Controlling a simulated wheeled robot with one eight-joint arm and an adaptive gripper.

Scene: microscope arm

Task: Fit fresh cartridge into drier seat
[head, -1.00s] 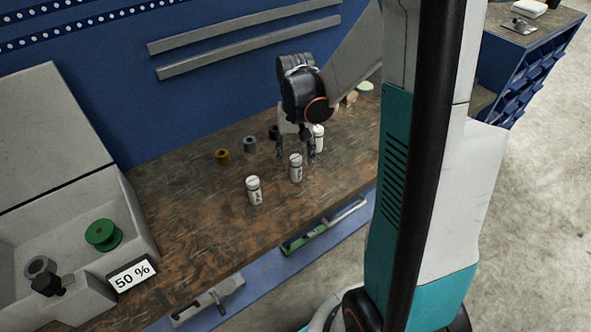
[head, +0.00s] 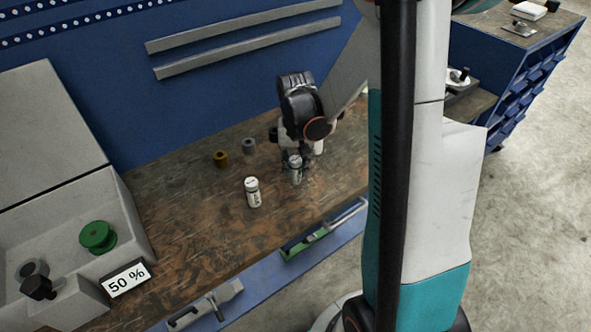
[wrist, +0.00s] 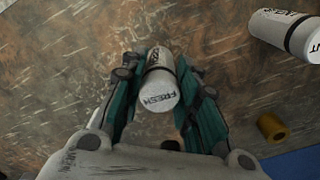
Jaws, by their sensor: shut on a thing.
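In the head view my gripper (head: 294,165) is low over the workbench, around the cartridge (head: 295,172), which looks upright. An open grey housing (head: 130,215) is at the left. I cannot tell which part is the drier seat.
The housing holds a green spool (head: 97,236), a grey ring (head: 35,268) and a black knob (head: 38,287). A 50 % display (head: 127,278) stands at its front. Brass (head: 220,158) and grey (head: 249,145) cylinders stand behind the cartridges. The bench (head: 190,225) between housing and cartridges is clear.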

